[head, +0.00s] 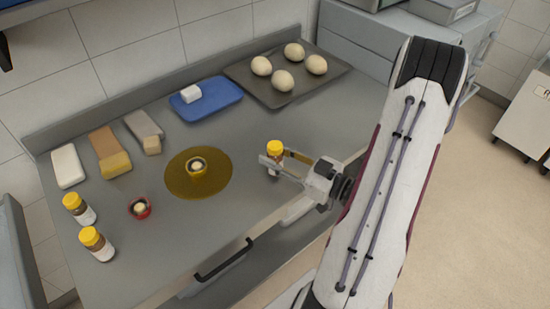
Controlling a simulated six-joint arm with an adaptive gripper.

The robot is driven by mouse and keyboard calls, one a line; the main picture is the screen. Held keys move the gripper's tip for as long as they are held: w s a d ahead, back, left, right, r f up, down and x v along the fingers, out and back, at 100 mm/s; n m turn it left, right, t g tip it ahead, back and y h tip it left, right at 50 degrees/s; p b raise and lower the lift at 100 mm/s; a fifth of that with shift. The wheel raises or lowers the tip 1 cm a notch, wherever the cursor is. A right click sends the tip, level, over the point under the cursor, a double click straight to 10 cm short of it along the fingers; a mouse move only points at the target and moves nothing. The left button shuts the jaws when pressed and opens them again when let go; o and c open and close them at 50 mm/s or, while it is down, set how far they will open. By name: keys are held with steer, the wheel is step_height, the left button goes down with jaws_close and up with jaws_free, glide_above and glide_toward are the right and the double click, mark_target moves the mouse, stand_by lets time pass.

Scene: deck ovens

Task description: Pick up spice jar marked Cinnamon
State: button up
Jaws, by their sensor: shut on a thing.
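My gripper (272,163) is shut on a spice jar (275,148) with a yellow lid and brown contents, at the right part of the steel counter. The jar is upright between the fingers, and its label is too small to read. I cannot tell whether its base touches the counter. Two similar yellow-lidded jars stand at the left front, one (80,211) behind the other (98,245). Their labels are also too small to read, so I cannot tell which jar is marked Cinnamon.
Behind are a blue tray (222,110) with a white block and a dark baking tray (258,92) with several dough balls. Blocks lie at left. The front middle counter is clear.

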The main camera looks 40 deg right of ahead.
steer(key=shift+r, duration=4.35)
